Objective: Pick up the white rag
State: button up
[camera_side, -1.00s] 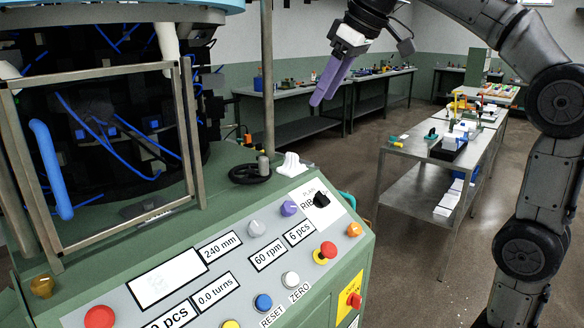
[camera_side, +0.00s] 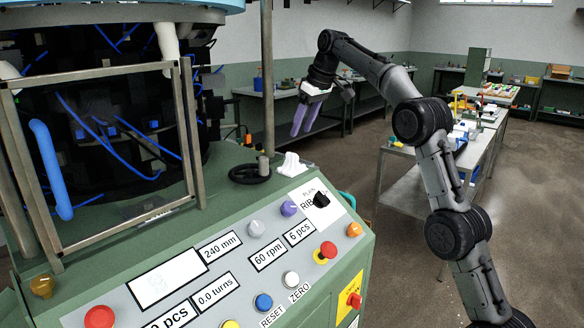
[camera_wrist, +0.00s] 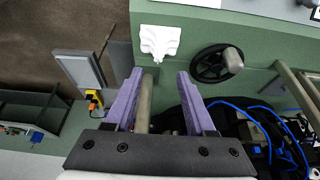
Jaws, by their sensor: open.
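The white rag (camera_side: 291,164) lies crumpled on the green top of the machine, beside the black handwheel. In the wrist view the rag (camera_wrist: 160,41) shows whole, beyond the fingertips and near the machine's edge. My gripper (camera_side: 303,134) has purple fingers that are apart and empty. In the side view it hangs above and slightly to the right of the rag, pointing down. In the wrist view my gripper (camera_wrist: 160,72) has a grey post (camera_wrist: 144,104) showing between and below its fingers. Nothing touches the rag.
The black handwheel (camera_side: 250,174) with its knob stands left of the rag. An upright post (camera_side: 267,80) rises behind it. The control panel (camera_side: 205,250) with several knobs and buttons slopes in front. Loose blue yarns (camera_wrist: 258,112) hang at the right of the wrist view.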

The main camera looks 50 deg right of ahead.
aim_at(293, 154)
jog(key=x, duration=1)
jog(key=shift+w+d+f, duration=0.1)
jog(key=shift+f, duration=0.15)
grip_shut()
